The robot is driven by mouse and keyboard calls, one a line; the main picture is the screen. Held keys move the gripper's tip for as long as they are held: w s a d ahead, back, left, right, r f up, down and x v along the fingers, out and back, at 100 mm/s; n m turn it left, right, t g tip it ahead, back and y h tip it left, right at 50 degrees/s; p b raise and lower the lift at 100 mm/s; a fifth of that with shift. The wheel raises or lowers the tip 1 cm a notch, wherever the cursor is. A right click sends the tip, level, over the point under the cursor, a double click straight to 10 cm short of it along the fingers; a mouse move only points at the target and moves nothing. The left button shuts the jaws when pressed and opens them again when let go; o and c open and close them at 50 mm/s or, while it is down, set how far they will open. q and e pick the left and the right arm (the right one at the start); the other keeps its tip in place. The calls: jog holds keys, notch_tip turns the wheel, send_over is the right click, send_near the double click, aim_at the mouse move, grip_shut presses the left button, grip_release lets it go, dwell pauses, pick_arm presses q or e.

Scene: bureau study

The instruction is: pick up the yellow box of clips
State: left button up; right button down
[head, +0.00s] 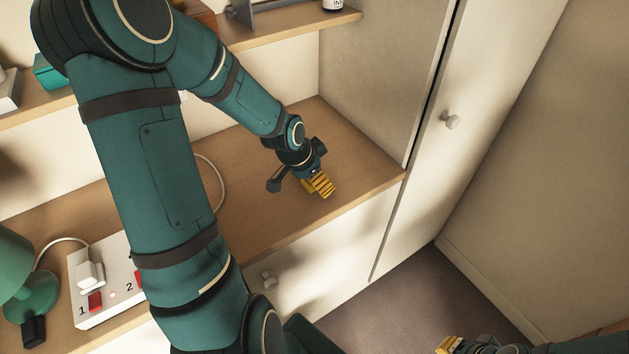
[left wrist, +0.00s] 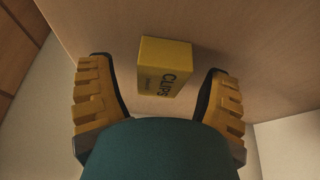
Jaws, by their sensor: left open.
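The yellow box of clips (left wrist: 165,68) stands on the wooden surface in the left wrist view, with the dark word CLIPS on one face. My left gripper (head: 318,184) is open over the wooden desktop in the head view. In the left wrist view its two yellow ridged fingers lie on either side of the box, with a gap on each side. How deep the box sits between them is hard to tell. In the head view the gripper mostly hides the box. My right gripper (head: 450,345) shows only partly at the bottom edge, and its jaws are unclear.
The desktop (head: 365,160) is bare right of my left gripper and ends at a side panel. A power strip (head: 110,311) and green lamp (head: 28,290) stand at the left. A shelf (head: 290,30) runs above. A white cabinet door with a knob (head: 450,121) is at right.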

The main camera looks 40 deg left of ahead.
pick_arm(q)
jog(key=c, duration=1.3)
